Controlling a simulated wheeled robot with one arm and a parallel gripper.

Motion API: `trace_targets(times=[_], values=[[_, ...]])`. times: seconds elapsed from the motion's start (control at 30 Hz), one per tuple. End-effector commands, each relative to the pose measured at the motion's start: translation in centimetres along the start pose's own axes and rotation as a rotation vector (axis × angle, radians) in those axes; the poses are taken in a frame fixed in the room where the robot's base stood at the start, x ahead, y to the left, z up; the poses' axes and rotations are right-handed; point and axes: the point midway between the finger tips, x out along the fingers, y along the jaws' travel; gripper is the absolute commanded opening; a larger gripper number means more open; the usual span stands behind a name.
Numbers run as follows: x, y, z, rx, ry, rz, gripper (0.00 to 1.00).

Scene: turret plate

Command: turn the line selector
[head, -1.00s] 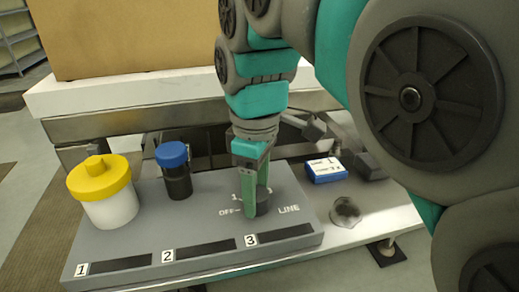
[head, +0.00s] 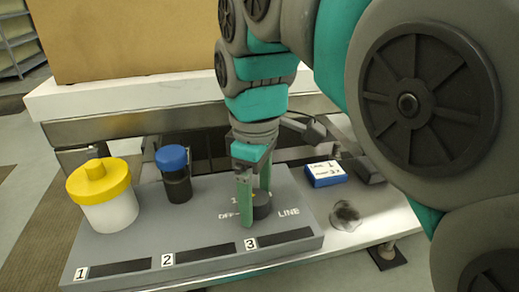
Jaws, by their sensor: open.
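The line selector (head: 262,207) is a dark round knob on the grey plate (head: 218,217), above the number 3 label, with "OFF" and "LINE" printed beside it. A bit of yellow shows near its top. My gripper (head: 256,205) points down at the selector with its green fingers apart. One finger stands in front of the knob's left side and the other is behind or over it. Whether either finger touches the knob I cannot tell. The fingers hide part of the knob and the scale marks.
A white jar with a yellow lid (head: 100,180) and a dark bottle with a blue cap (head: 172,158) stand on the plate's left. A blue-and-white box (head: 325,173) and a crumpled dark lump (head: 345,214) lie on the bench to the right. A large brown box stands behind.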

Motion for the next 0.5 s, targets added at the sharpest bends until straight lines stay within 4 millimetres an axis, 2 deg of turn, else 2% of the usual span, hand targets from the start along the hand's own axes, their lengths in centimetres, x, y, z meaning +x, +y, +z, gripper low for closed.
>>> trace_targets(times=[0.27,0.5], values=[[-1.6,0.0,-0.1,-0.001,0.002,0.001,0.87],[-4.4,0.1,-0.1,0.000,0.003,0.003,0.87]])
